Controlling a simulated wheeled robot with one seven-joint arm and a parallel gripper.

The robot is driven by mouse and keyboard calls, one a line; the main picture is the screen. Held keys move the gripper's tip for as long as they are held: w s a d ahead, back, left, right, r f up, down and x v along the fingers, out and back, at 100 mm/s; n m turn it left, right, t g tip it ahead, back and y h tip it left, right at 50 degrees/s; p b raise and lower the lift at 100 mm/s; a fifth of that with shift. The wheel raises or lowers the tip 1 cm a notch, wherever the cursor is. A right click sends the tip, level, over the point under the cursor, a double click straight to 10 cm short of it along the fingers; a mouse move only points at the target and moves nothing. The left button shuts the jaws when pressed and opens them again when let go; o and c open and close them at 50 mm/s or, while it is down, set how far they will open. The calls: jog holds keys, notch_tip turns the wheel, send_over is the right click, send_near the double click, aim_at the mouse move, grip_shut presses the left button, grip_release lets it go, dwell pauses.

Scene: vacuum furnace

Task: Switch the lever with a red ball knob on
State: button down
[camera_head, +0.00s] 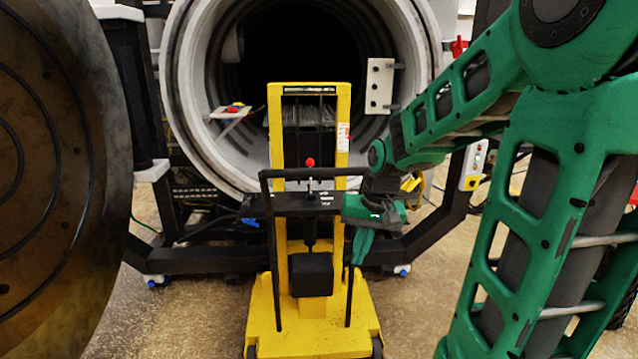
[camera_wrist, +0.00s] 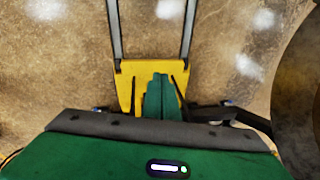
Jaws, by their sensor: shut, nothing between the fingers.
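The lever's red ball knob (camera_head: 310,162) stands at the top of a short thin upright stem, at the middle of the yellow lift cart (camera_head: 343,120), just above its dark crossbar. My green gripper (camera_head: 358,252) is to the right of the knob and lower in the head view, with its fingers pointing down. The fingers are shut together and empty, and apart from the knob. In the wrist view the shut green fingers (camera_wrist: 163,95) show over the cart's yellow base (camera_wrist: 126,84). The knob is not visible in the wrist view.
The cart's black handle frame (camera_head: 268,225) rises around the lever. Behind stands the round open furnace chamber (camera_head: 185,95). A large round door (camera_head: 60,180) fills the left side. A control box with buttons (camera_head: 473,165) is at the right. Bare floor (camera_head: 185,300) shows left of the cart.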

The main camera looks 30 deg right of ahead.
jog(key=w+a+f+m+t+y, duration=0.1)
jog(key=w+a+m+t+y, duration=0.1)
jog(key=w, duration=1)
jog(key=w+a+f+m+t+y, duration=0.2)
jog(key=w+t+y, duration=0.2)
jog(key=w, duration=0.7)
jog(key=w+a+f+m+t+y, duration=0.2)
jog(key=w+m+t+y, duration=0.1)
jog(key=w, duration=0.9)
jog(key=shift+w+a+y, duration=0.35)
jog(key=shift+a+y, duration=0.05)
jog(key=shift+y, duration=0.1)
jog(key=shift+s+f, duration=0.1)
jog(key=shift+f, duration=0.05)
